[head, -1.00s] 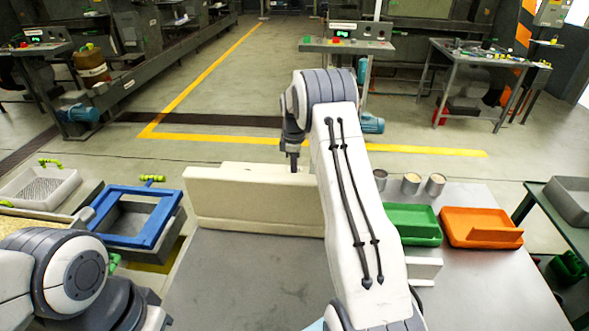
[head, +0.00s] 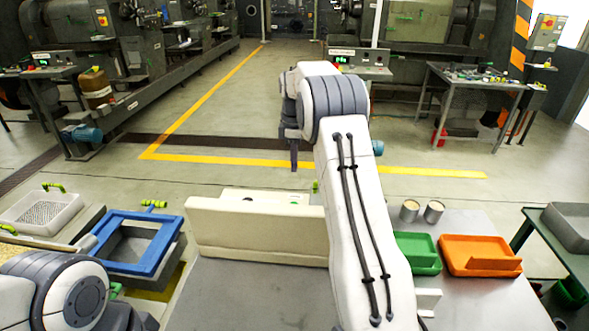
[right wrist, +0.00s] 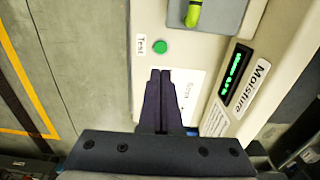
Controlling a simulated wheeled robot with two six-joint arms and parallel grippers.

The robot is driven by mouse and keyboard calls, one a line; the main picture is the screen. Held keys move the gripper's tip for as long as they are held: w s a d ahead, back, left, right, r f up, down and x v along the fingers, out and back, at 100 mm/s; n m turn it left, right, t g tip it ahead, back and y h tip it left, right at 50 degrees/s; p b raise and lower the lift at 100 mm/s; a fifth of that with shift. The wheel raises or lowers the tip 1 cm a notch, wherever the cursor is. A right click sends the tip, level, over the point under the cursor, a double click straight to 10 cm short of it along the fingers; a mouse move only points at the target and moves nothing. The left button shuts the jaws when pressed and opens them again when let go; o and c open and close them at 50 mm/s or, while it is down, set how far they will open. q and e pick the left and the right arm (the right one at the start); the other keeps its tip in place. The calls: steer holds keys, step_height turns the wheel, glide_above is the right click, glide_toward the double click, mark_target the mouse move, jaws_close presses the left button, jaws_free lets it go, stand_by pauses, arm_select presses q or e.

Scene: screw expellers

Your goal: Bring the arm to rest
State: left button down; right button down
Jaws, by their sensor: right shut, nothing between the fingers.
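My right arm (head: 355,215) reaches forward over the grey table. Its gripper (head: 294,168) points down, above and behind the front wall of a cream-coloured box (head: 258,235). In the right wrist view the gripper (right wrist: 162,72) is shut, its two dark fingers together with nothing between them. Below the fingers lies the box's top panel, with a green button (right wrist: 160,46) labelled "Test" and a lit green display (right wrist: 236,74) labelled "Moisture". The fingertips appear apart from the panel. My left arm (head: 75,290) shows at the lower left; its gripper is out of view.
A blue-framed bin (head: 112,253) stands left of the box. A green tray (head: 417,252) and an orange tray (head: 480,256) lie right of my arm, with cups (head: 434,211) behind them. The grey table (head: 240,295) in front of the box is clear.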

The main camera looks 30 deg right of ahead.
stand_by(0.8)
steer(key=s+a+r, duration=0.2)
steer(key=s+a, duration=0.2)
steer(key=a, duration=0.5)
steer(key=s+a+r+m, duration=0.1)
steer(key=s+a, duration=0.3)
steer(key=a, duration=0.4)
steer(key=s+a+r, duration=0.2)
steer(key=s+a, duration=0.2)
steer(key=a, duration=0.5)
steer(key=s+a+f+m, duration=0.1)
steer(key=s+a+f, duration=0.1)
steer(key=s, duration=1)
steer(key=s+a+f+m+y, duration=0.1)
steer(key=s+a, duration=0.3)
steer(key=s, duration=0.9)
steer(key=shift+a+f, duration=0.35)
steer(key=shift+f, duration=0.2)
